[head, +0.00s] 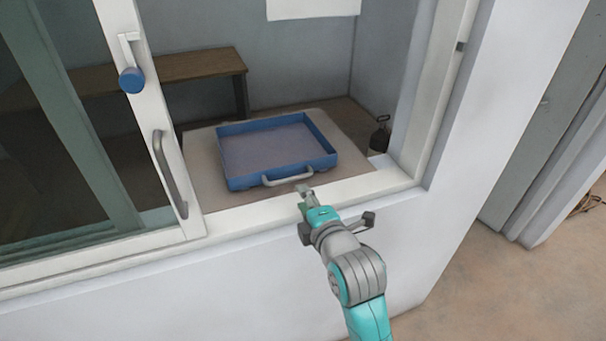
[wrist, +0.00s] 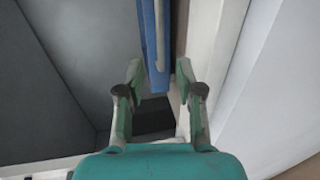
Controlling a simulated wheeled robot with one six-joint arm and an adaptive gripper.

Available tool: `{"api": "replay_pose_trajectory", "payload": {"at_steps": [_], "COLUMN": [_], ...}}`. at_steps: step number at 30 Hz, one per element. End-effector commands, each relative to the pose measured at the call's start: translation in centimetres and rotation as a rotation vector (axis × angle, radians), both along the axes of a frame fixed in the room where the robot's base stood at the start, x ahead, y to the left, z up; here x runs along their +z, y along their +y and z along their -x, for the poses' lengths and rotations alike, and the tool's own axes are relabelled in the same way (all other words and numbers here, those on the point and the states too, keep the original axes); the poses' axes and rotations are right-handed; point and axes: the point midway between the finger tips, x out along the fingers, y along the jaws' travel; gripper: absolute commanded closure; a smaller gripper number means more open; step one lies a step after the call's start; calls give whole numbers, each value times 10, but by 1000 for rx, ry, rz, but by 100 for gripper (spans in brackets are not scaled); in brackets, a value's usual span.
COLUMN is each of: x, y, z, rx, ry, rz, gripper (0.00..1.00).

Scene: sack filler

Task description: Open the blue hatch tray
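The blue hatch tray (head: 235,184) sits on a grey-beige board inside the open window hatch. It looks empty. Its light grey bar handle (head: 288,177) is on the near side, facing the sill. My gripper (head: 304,190) is at the sill, just in front of the handle's right part. In the wrist view my gripper (wrist: 158,80) has its two fingers spread apart. The tray's blue edge (wrist: 155,50) and the grey handle (wrist: 160,35) show between and beyond the fingertips. I see no contact between the fingers and the handle.
The white window frame and sill (head: 380,185) surround the opening. A sliding pane with a grey handle (head: 170,174) and a blue knob (head: 132,80) stands at the left. A brown bench (head: 200,66) is behind. A dark object (head: 380,135) stands right of the board.

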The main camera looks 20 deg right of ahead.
Motion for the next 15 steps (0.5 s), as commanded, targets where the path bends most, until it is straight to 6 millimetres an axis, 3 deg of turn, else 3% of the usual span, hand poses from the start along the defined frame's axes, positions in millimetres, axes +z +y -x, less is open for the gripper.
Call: {"api": "replay_pose_trajectory", "payload": {"at_steps": [5, 15], "x": [-4, -15], "y": [0, 0], "z": [-20, -77], "rx": [0, 0], "ry": [-1, -1], "rz": [0, -2], "gripper": [64, 64]}}
